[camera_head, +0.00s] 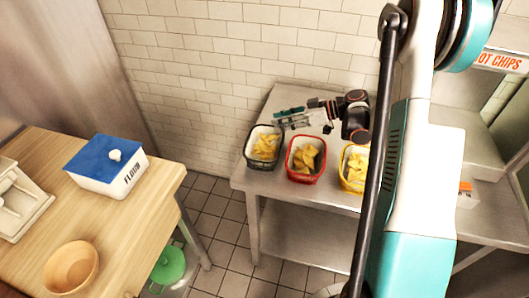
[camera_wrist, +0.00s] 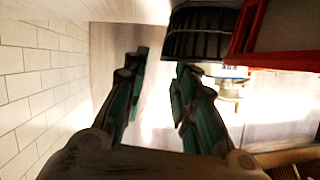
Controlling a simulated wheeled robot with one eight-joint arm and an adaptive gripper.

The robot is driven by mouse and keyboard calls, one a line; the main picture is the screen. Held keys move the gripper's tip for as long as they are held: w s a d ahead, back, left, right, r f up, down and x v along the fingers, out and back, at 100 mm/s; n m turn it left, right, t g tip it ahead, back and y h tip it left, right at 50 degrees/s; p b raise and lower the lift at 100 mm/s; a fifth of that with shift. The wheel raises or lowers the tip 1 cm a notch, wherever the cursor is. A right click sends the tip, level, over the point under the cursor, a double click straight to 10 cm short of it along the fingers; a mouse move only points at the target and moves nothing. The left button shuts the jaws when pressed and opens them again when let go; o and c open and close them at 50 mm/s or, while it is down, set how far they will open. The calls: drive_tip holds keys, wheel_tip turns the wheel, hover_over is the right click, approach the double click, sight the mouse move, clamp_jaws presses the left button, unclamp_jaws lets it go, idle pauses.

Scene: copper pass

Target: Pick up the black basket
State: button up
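The black basket (camera_head: 262,165) stands upright on the steel table with yellow chips in it, the leftmost of three baskets in the head view. In the wrist view the black basket (camera_wrist: 196,38) is at the top, just beyond the right finger. My gripper (camera_head: 280,118) is just behind the black basket, toward the wall. In the wrist view its two teal-lined fingers (camera_wrist: 160,75) are spread apart with nothing between them. Whether a finger touches the basket I cannot tell.
A red basket (camera_head: 304,179) and a yellow basket (camera_head: 349,187), both with chips, stand to the right; the red one (camera_wrist: 290,60) is close in the wrist view. A tiled wall (camera_head: 220,60) is behind. A wooden counter (camera_head: 130,210) with a flour box (camera_head: 108,165) is left.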

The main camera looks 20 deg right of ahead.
sight(264, 145)
drive_tip(key=shift+b+x, duration=1)
drive_tip(key=shift+x, duration=1.9)
drive_tip(key=shift+s+r, duration=0.1)
drive_tip(key=shift+r, duration=0.05)
clamp_jaws()
